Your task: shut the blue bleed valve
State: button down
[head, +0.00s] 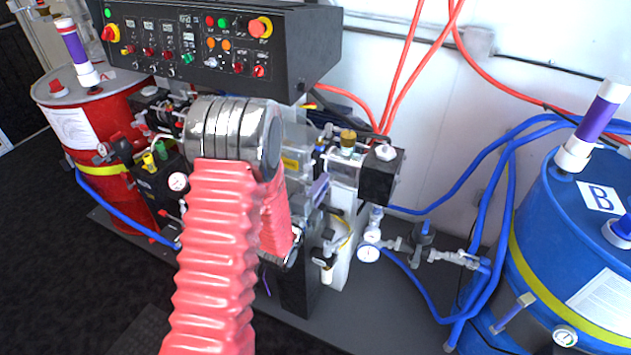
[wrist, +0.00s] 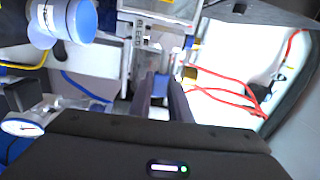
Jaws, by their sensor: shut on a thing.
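In the wrist view, the two dark fingers of my gripper (wrist: 160,92) reach forward and are closed on a small blue-grey piece (wrist: 160,85) between their tips. It seems to be the handle of the blue bleed valve, but it is small and mostly covered by the fingers. Its angle cannot be told. In the head view my red-sleeved arm and its silver joint stand in front of the machine and hide the gripper and the held piece.
A black control panel (head: 185,40) overhangs the machine. A red drum (head: 125,110) stands at left, a blue drum (head: 560,230) at right. Blue hoses (head: 480,210) and red hoses (head: 405,70) run along the wall. A gauge (wrist: 24,127) is close at left in the wrist view.

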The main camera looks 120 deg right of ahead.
jog(key=shift+w+a+f+m, duration=0.1)
jog(key=shift+f+m, duration=0.3)
jog(key=shift+f, duration=0.15)
jog(key=c, duration=1.9)
grip_release()
jog(key=shift+o, duration=1.3)
jog(key=shift+r, duration=0.15)
jog(key=shift+r, duration=0.1)
